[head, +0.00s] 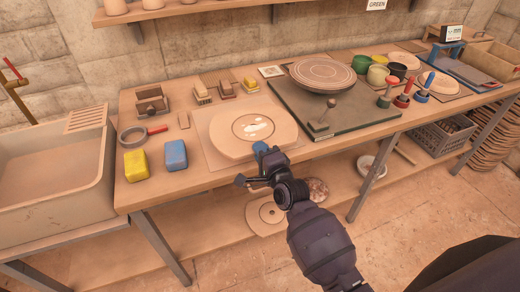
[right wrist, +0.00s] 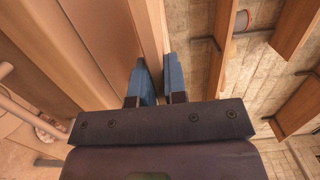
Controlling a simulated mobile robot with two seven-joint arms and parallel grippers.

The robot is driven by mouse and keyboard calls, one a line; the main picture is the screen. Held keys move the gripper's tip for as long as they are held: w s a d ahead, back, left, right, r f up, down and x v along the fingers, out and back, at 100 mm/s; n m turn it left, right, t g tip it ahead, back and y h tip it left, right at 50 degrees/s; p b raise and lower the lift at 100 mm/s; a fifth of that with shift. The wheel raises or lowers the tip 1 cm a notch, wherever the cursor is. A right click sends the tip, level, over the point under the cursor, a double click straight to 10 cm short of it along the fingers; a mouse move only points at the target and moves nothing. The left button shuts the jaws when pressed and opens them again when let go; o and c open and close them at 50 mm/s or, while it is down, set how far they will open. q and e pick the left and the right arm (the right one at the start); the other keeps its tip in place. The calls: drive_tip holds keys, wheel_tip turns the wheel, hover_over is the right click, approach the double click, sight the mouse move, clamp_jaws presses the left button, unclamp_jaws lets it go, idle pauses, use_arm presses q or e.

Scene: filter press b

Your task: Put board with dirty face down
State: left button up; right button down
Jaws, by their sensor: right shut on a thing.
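A round pale wooden board (head: 225,139) is at the middle of the bench, over a thin square sheet (head: 203,112). Its upward face shows a ringed circle with a white smear. My right gripper (head: 264,157) is at the board's front edge and shut on it, with blue fingertips at the rim. In the right wrist view, the blue fingers (right wrist: 158,82) stand on either side of a wooden edge (right wrist: 151,40). I cannot tell whether the board rests on the sheet or is slightly lifted. My left gripper is not in view.
Yellow (head: 136,164) and blue (head: 176,154) sponges lie left of the board. Brushes (head: 226,89) stand behind it. A dark slab (head: 355,117) bearing a round disc (head: 322,74) and a handled tool (head: 320,128) is at right. A sink (head: 55,170) is at far left.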

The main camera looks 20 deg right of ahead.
use_arm(q)
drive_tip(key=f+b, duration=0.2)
drive_tip(key=b, duration=0.1)
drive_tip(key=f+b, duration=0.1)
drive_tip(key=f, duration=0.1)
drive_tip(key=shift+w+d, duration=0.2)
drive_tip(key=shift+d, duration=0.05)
use_arm(e)
wheel_tip(320, 180, down, 5)
drive_tip(key=shift+f, duration=0.2)
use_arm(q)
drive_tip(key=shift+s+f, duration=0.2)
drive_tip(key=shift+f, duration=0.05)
